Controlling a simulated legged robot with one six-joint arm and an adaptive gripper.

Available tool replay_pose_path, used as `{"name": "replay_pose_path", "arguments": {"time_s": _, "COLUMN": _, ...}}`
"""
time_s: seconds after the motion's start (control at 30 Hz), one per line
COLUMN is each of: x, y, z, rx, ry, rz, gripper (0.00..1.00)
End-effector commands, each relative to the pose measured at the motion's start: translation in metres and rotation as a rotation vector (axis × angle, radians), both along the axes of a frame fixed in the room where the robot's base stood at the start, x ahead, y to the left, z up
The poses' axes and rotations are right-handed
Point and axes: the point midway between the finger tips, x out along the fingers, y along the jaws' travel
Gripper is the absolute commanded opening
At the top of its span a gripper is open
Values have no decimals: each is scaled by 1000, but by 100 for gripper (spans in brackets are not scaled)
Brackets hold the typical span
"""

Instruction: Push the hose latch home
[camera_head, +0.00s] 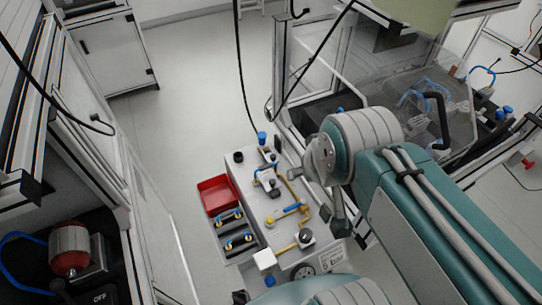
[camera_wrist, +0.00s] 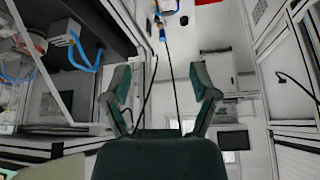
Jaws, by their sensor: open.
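A grey test bench (camera_head: 252,210) stands on the floor in the middle of the head view. Its top carries blue and brass pipe fittings, including a blue-handled fitting (camera_head: 292,208) and a blue hose loop (camera_head: 266,170). I cannot tell which part is the hose latch. My gripper (camera_wrist: 160,75) is open and empty in the wrist view, its two dark green fingers apart with nothing between them. Part of the bench with blue fittings (camera_wrist: 170,8) shows at the top edge there, beyond the fingertips. In the head view my arm hides some of the area right of the bench.
A red tray (camera_head: 217,193) is at the bench's left side. A framed machine with a clear cover and blue hoses (camera_head: 425,98) stands at the right. A bay with a red-and-silver motor (camera_head: 69,248) is at lower left. Black cables hang overhead. The floor (camera_head: 195,110) behind the bench is clear.

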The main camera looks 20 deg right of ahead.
Motion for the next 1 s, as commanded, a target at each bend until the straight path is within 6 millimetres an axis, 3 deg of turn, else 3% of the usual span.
{"name": "replay_pose_path", "arguments": {"time_s": 0.17, "x": 19, "y": 0, "z": 2, "rx": -1, "ry": 35, "rz": 3, "gripper": 65}}
{"name": "replay_pose_path", "arguments": {"time_s": 0.57, "x": 111, "y": -1, "z": -12, "rx": -7, "ry": 180, "rz": 12, "gripper": 65}}
{"name": "replay_pose_path", "arguments": {"time_s": 0.77, "x": 159, "y": -2, "z": -37, "rx": -8, "ry": 253, "rz": 17, "gripper": 65}}
{"name": "replay_pose_path", "arguments": {"time_s": 1.0, "x": 214, "y": -3, "z": -81, "rx": -10, "ry": 340, "rz": 24, "gripper": 65}}
